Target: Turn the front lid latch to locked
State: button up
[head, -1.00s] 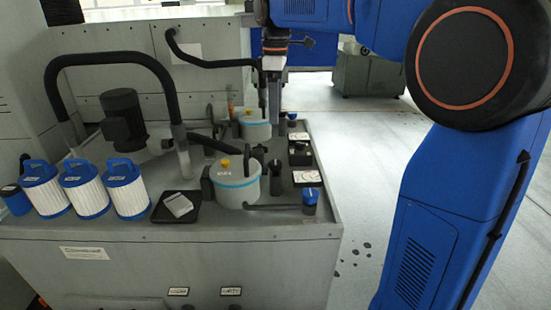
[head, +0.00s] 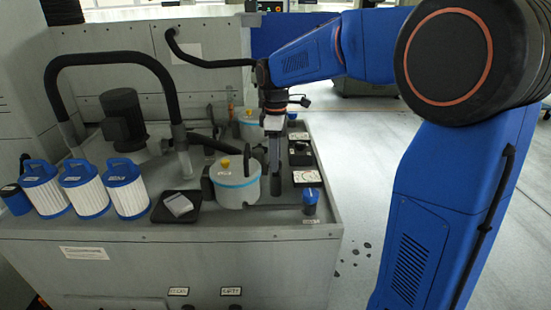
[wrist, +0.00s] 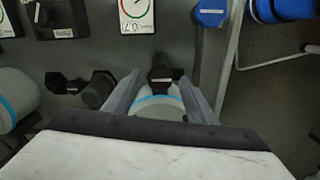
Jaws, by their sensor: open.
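The front canister (head: 238,188) is white with a blue band and a yellow knob on its lid. It also shows in the wrist view (wrist: 158,108), partly hidden by my gripper. A black latch (wrist: 163,72) sticks out at its side there, between my fingertips in the picture. My gripper (head: 275,172) is open and points down at the right side of this canister; its two grey fingers show in the wrist view (wrist: 161,82). Whether a finger touches the latch, I cannot tell. In the head view my gripper hides the latch.
A similar rear canister (head: 250,128) stands behind. Gauges (head: 307,177) and a blue-capped fitting (head: 310,198) line the tank top's right edge. A black tray (head: 177,206) and several blue-white filters (head: 125,190) stand at left. Black fittings (wrist: 85,88) lie between the canisters.

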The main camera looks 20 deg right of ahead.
jog(key=shift+f, duration=0.4)
jog(key=c, duration=1)
jog(key=shift+c, duration=0.2)
